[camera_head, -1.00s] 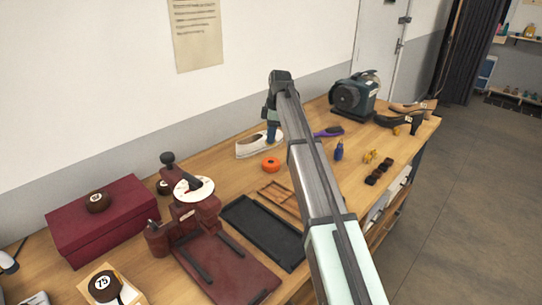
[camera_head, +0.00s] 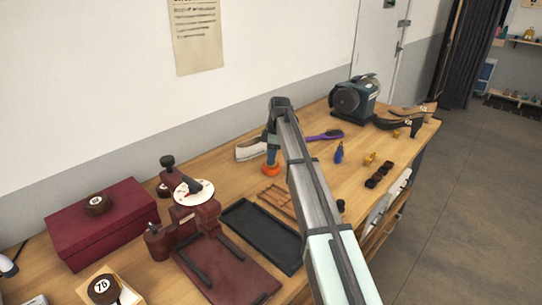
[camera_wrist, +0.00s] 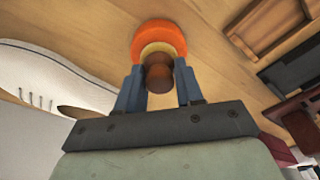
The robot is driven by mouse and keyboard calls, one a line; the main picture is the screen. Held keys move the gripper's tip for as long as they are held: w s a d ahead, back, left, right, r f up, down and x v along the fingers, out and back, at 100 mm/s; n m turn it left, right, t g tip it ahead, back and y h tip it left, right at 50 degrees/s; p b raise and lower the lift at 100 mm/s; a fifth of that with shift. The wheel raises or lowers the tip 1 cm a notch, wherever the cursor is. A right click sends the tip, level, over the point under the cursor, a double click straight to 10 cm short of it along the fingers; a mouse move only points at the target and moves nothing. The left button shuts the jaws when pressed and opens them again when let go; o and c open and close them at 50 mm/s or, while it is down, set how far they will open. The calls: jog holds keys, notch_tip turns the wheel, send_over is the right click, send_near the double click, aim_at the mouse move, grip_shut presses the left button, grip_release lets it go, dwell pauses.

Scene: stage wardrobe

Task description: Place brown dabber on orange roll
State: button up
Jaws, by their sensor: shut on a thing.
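The orange roll (camera_head: 272,170) sits on the wooden table, and in the wrist view it is an orange ring (camera_wrist: 161,33) just beyond my fingertips. My gripper (camera_wrist: 158,76) has its two blue fingers shut on the brown dabber (camera_wrist: 158,73), which is seen along its length in the wrist view. In the head view my gripper (camera_head: 271,158) is right above the roll, and the dabber is hidden there. The dabber lines up with the roll, overlapping its near edge in the wrist view. I cannot tell whether they touch.
A white shoe (camera_head: 250,151) lies close on the left, also large in the wrist view (camera_wrist: 50,80). A black tray (camera_head: 262,237) and a wooden tray (camera_head: 275,197) are nearer. A purple brush (camera_head: 325,135) and blue bottle (camera_head: 339,153) stand to the right.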

jog(key=shift+f, duration=0.1)
jog(key=o, duration=1)
notch_tip(320, 180, up, 12)
jog(key=d, duration=0.1)
jog(key=shift+d, duration=0.4)
jog(key=shift+o, duration=0.3)
